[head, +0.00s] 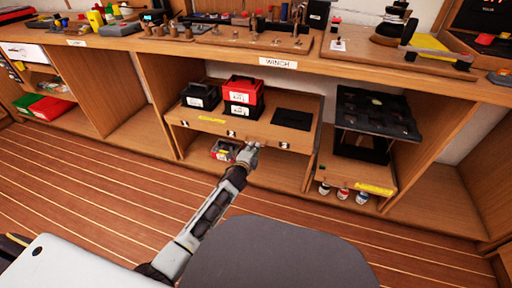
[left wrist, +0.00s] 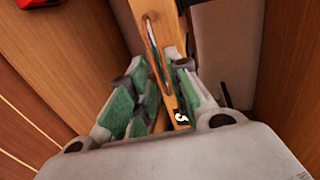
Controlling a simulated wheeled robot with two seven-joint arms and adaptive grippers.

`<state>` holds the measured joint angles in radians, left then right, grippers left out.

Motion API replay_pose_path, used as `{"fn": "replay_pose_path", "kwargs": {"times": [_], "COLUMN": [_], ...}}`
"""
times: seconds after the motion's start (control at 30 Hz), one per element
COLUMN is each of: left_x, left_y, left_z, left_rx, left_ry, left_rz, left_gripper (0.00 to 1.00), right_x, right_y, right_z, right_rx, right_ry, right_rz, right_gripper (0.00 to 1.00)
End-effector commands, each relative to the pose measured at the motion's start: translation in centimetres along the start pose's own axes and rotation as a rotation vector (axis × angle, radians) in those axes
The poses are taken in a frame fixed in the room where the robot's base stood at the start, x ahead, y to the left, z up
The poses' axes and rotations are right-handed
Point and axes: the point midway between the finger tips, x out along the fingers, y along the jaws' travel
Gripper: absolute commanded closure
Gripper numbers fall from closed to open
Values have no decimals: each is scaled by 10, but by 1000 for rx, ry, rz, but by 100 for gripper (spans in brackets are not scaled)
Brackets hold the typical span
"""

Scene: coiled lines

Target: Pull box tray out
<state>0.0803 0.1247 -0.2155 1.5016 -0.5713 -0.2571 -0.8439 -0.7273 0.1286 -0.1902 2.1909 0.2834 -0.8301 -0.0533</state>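The box tray (head: 262,129) is a wooden pull-out shelf under the WINCH label. It carries a black box (head: 201,96), a red-and-black box (head: 243,95) and a flat black piece (head: 292,119). The gripper looks shut on the board. The boxes are mostly out of the wrist view. My right gripper does not show.
A second shelf with a black rack (head: 375,115) is to the right, with several small bottles (head: 343,193) below. A bin (head: 225,150) sits under the tray. The bench top (head: 200,40) overhangs the tray. The plank floor (head: 110,185) in front is clear.

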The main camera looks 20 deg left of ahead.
Motion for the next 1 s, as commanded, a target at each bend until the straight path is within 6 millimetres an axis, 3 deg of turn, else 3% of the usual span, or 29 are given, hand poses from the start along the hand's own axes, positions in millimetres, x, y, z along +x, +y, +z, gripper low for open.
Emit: {"fn": "replay_pose_path", "kwargs": {"times": [0.4,0.9,1.0], "left_x": [32,38,38], "left_y": [0,0,0], "left_z": [0,0,0], "left_rx": [0,0,0], "left_ry": [0,0,0], "left_rz": [-1,0,0], "left_gripper": [81,81,91], "right_x": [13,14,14], "right_y": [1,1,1], "right_z": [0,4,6], "right_rx": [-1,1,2], "right_ry": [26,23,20], "right_rz": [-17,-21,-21], "right_gripper": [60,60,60]}}
